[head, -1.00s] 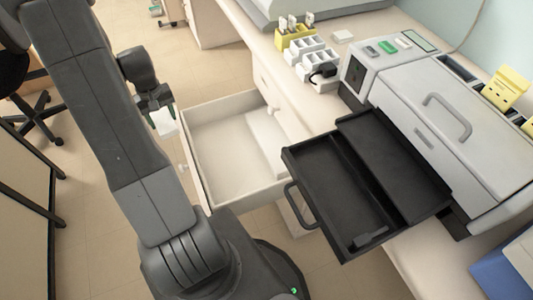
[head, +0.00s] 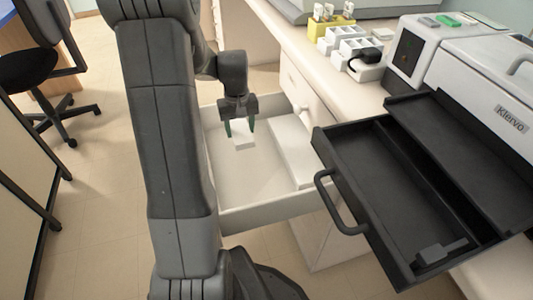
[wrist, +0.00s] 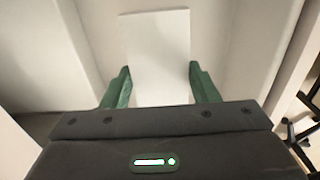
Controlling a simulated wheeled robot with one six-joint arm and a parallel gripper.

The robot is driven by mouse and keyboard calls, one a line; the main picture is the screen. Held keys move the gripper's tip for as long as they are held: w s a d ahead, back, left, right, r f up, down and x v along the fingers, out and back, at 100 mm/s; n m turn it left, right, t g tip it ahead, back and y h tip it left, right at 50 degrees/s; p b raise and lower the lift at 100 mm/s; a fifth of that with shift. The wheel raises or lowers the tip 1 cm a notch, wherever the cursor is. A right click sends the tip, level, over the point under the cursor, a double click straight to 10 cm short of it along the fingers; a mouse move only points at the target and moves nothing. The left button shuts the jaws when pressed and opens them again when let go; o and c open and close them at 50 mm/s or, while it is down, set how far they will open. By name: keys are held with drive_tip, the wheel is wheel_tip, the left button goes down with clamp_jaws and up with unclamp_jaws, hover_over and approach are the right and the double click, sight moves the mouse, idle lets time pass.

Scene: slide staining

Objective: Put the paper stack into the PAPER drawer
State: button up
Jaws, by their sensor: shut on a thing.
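The paper stack (head: 243,141) is a small white block between the green fingertips of my gripper (head: 240,130). In the wrist view the white stack (wrist: 156,50) sits between the two green fingers of my gripper (wrist: 160,88). My gripper is shut on it. In the head view, the stack shows over the inside of an open white drawer (head: 262,212), pulled out from the bench. I cannot tell whether the stack touches the drawer floor. No label on the drawer is readable. A white block (head: 290,150) lies in the drawer's right side.
A black tray drawer (head: 372,190) of the grey machine (head: 480,90) stands open to the right of the white drawer. White racks (head: 352,45) and a yellow holder (head: 330,26) stand on the bench. A black chair (head: 40,70) is at the left.

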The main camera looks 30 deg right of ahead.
sight(242, 152)
wheel_tip(242, 152, down, 8)
drive_tip(key=shift+r+b, duration=0.15)
drive_tip(key=shift+b, duration=0.75)
drive_tip(key=o, duration=1)
drive_tip(key=shift+o, duration=0.2)
wheel_tip(242, 152, up, 12)
drive_tip(key=p, duration=0.3)
